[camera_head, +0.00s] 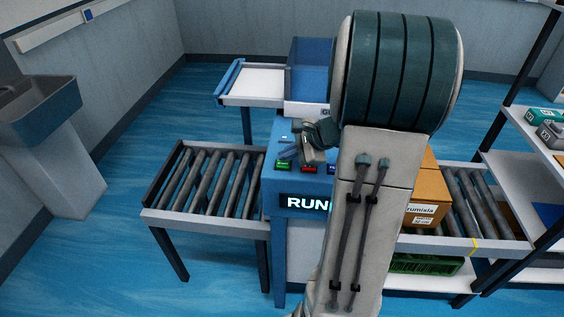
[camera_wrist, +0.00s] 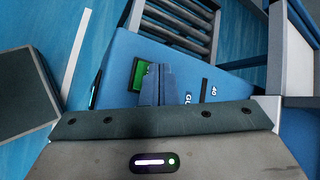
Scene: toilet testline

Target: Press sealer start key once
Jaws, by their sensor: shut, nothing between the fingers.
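The blue sealer (camera_head: 270,185) stands between two roller conveyors, with a lit display reading "RUN" (camera_head: 304,202), partly covered by my arm. On its sloped top are a green key (camera_head: 284,165), a red key (camera_head: 309,168) and a blue key (camera_head: 332,169). My gripper (camera_head: 288,153) is shut and empty, just above and beside the green key. In the wrist view the closed fingers (camera_wrist: 158,68) partly overlap the green key (camera_wrist: 138,74). I cannot tell whether they touch it. Which key is the start key cannot be read.
A left roller conveyor (camera_head: 206,182) is empty. A cardboard box (camera_head: 427,196) sits on the right conveyor (camera_head: 482,210), partly behind my arm. A green crate (camera_head: 426,264) is below. A shelf (camera_head: 535,140) with small boxes stands at right. A white-topped side table (camera_head: 256,82) is behind.

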